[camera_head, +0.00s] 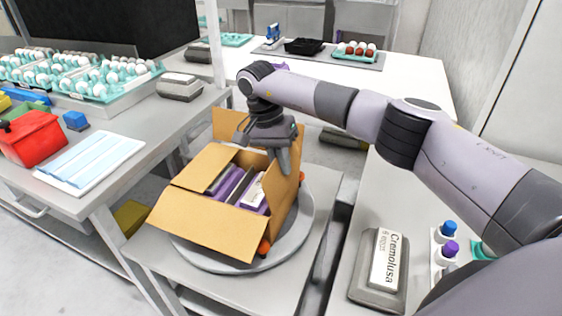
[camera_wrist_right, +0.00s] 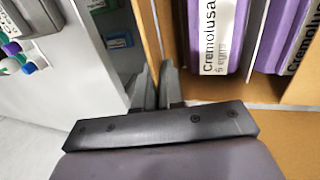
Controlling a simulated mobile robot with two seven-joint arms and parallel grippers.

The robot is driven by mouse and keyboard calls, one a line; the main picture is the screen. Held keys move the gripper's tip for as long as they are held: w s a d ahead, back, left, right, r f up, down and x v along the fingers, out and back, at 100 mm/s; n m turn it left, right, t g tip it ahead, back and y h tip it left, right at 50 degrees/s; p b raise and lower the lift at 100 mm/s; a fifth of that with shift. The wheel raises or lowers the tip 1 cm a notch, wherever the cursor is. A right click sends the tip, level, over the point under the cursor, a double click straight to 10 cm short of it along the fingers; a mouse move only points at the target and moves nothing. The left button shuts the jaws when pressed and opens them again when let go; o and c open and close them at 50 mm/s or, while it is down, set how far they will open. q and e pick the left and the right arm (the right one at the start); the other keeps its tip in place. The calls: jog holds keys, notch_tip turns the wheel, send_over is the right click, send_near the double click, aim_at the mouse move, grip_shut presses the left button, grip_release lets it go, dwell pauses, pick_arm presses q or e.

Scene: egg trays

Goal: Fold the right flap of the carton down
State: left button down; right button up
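The brown carton (camera_head: 222,222) stands open on a round turntable with purple egg packs (camera_head: 232,184) inside. Its right flap (camera_head: 286,196) is on the carton's right side and stands roughly upright. The flap shows as a thin, nearly edge-on brown strip (camera_wrist_right: 148,32) in the right wrist view. My right gripper (camera_head: 284,160) is at the top of this flap and partly covers it. In the right wrist view my right gripper (camera_wrist_right: 158,66) has its fingers close together, with the flap's edge between them. My left gripper is not in view.
The turntable (camera_head: 306,225) sits on a grey table. A grey scale-like stand with a Cremolusa label (camera_head: 385,262) is at the right. A red box (camera_head: 32,137) and egg trays (camera_head: 85,78) stand on the left table. The carton's front flap and left flap (camera_head: 190,170) spread outward.

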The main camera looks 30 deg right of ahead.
jog(key=shift+o, duration=1.4)
jog(key=v, duration=0.7)
jog(key=shift+b, duration=0.35)
jog(key=shift+r, duration=0.1)
